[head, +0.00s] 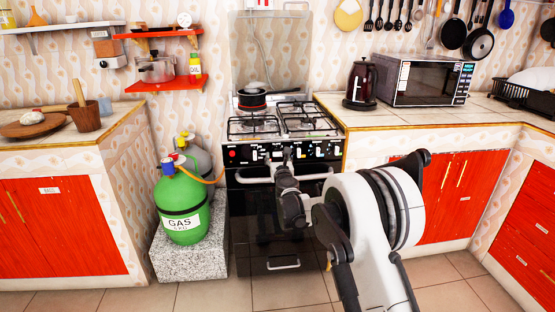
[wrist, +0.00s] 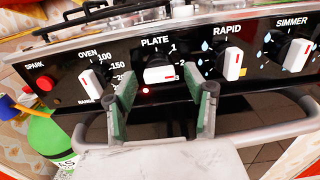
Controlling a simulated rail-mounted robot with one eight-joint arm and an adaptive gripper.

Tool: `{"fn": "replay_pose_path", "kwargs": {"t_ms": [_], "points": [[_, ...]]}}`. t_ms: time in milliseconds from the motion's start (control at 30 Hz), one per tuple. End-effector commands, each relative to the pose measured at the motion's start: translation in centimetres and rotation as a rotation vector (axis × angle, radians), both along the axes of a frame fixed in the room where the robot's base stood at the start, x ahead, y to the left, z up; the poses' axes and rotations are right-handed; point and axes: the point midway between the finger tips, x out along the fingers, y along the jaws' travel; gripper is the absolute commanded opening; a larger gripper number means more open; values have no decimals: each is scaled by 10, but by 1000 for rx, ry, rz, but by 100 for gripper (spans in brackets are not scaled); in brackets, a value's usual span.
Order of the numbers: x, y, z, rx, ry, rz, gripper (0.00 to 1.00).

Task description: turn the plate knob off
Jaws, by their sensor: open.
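The plate knob (wrist: 160,73) is a white knob under the word PLATE on the black stove panel (wrist: 268,92) in the wrist view. It lies sideways, with a red mark at its right end, and a red light (wrist: 145,90) glows below it. My gripper (wrist: 169,86) is open, with one green-padded finger left of the knob and one right of it, just in front of the panel. Contact with the knob cannot be told. In the head view my gripper (head: 285,157) reaches the front panel of the stove (head: 262,205) and hides part of it.
The oven knob (wrist: 113,84) stands close left, the rapid knob (wrist: 233,63) and simmer knob (wrist: 296,55) to the right. The oven handle (head: 313,175) runs below the panel. A green gas bottle (head: 182,190) stands left of the stove. A pan (head: 252,98) sits on top.

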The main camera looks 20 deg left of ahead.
Motion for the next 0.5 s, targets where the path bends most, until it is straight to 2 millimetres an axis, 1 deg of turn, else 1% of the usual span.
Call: {"fn": "replay_pose_path", "kwargs": {"t_ms": [133, 433, 467, 500], "points": [[7, 4, 0, 0, 0, 0, 48], [9, 4, 0, 0, 0, 0, 48], [9, 4, 0, 0, 0, 0, 46], [9, 4, 0, 0, 0, 0, 40]]}}
